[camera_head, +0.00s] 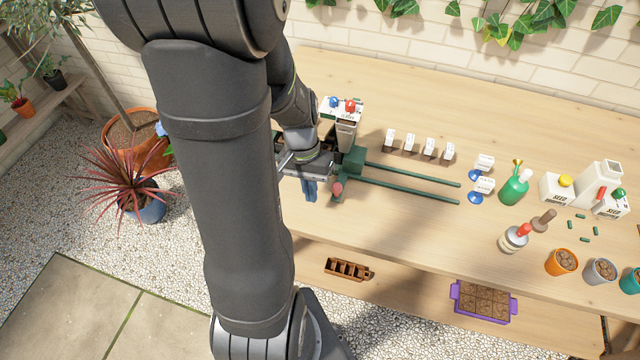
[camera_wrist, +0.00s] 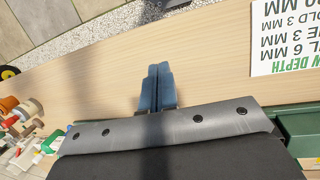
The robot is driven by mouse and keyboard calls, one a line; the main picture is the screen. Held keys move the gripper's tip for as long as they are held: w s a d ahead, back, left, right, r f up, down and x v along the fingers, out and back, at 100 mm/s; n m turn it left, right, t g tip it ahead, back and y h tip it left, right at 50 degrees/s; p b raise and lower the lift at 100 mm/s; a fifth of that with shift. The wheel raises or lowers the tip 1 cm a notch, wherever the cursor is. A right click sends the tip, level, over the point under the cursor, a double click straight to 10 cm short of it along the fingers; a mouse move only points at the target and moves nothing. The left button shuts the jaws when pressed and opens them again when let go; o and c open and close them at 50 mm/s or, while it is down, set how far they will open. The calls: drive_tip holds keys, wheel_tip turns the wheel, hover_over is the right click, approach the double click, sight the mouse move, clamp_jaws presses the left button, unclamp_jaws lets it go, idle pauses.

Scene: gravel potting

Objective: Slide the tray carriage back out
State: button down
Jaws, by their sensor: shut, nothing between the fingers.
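Two parallel green rails (camera_head: 415,187) lie on the bench and run right from a dispenser-like station (camera_head: 345,132). A green block (camera_head: 353,161), which looks like part of the tray carriage, sits at the rails' left end under the station. A pink-red knob (camera_head: 337,188) shows at its front. My gripper (camera_head: 309,192) is just left of the knob, apart from it, with blue fingers pointing down. In the wrist view the fingers (camera_wrist: 158,75) are together and empty above bare wood. A green part (camera_wrist: 298,125) shows at the right edge. My arm hides the carriage's left side.
White seed markers (camera_head: 410,141) stand behind the rails. A green bottle (camera_head: 514,187) and seed boxes (camera_head: 597,187) stand to the right. A purple tray (camera_head: 483,303) and a brown tray (camera_head: 348,270) are on the lower shelf. A printed depth card (camera_wrist: 287,38) shows in the wrist view.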

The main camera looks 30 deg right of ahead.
sight(334, 196)
drive_tip(key=w+a+r+n+h, duration=0.1)
drive_tip(key=w+a+n+h, duration=0.25)
drive_tip(key=n, duration=0.85)
drive_tip(key=w+a+r+n+h, duration=0.1)
drive_tip(key=w+a+n+h, duration=0.3)
drive_tip(key=n, duration=0.8)
drive_tip(key=shift+h, duration=0.55)
drive_tip(key=x, duration=0.3)
drive_tip(key=s+x, duration=0.1)
drive_tip(key=x, duration=0.3)
drive_tip(key=s+r+x, duration=0.1)
drive_tip(key=x, duration=0.2)
drive_tip(key=shift+s+d+f, duration=0.1)
drive_tip(key=shift+d+f, duration=0.05)
drive_tip(key=shift+d, duration=0.25)
drive_tip(key=shift+s+d+f, duration=0.1)
drive_tip(key=shift+s+d, duration=0.05)
drive_tip(key=shift+d, duration=0.35)
drive_tip(key=shift+s+d+f, duration=0.15)
drive_tip(key=shift+d, duration=0.35)
drive_tip(key=shift+s+d, duration=0.15)
drive_tip(key=shift+d, duration=0.4)
drive_tip(key=shift+s+d, duration=0.15)
drive_tip(key=shift+d, duration=0.4)
drive_tip(key=shift+s+d, duration=0.1)
drive_tip(key=shift+s, duration=0.05)
drive_tip(key=s+d, duration=1.8)
drive_tip(key=shift+w+a, duration=0.1)
drive_tip(key=shift+a, duration=0.05)
